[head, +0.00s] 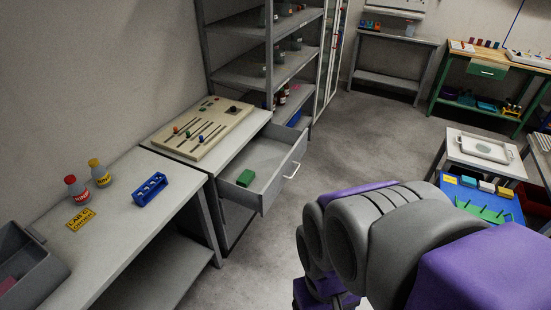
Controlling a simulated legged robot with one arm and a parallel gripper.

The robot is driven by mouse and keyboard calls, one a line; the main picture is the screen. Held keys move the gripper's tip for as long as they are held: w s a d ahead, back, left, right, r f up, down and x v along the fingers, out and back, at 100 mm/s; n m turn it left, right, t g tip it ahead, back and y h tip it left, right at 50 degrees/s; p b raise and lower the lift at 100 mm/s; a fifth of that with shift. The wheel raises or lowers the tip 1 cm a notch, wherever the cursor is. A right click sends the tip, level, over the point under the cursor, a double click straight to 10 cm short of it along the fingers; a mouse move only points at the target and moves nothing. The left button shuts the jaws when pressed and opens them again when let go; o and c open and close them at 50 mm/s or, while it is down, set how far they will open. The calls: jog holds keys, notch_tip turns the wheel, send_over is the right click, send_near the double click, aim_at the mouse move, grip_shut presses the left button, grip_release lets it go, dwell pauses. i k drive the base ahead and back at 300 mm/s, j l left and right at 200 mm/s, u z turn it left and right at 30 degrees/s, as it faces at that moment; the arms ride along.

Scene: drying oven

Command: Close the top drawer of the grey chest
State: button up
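The grey chest (256,119) stands against the left wall, with a beige panel of sliders and knobs (203,128) on its top. Its top drawer (287,172) is pulled far out, toward the right of the picture. A white bar handle (292,171) is on the drawer front. A green block (245,178) lies inside the drawer. My arm fills the lower right of the head view, apart from the drawer and to its right. My gripper's fingers cannot be made out; the arm's own links hide that end.
A grey table (115,225) to the left of the chest holds two capped bottles, a blue rack (150,189), a yellow sign and a grey bin (28,272). Grey shelving (262,55) stands behind the chest. Open floor (350,150) lies right of the drawer. A white table and blue mat stand far right.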

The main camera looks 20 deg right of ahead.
aim_at(274, 153)
jog(key=z, duration=0.4)
jog(key=i+j+u, duration=0.15)
jog(key=i+j, duration=0.65)
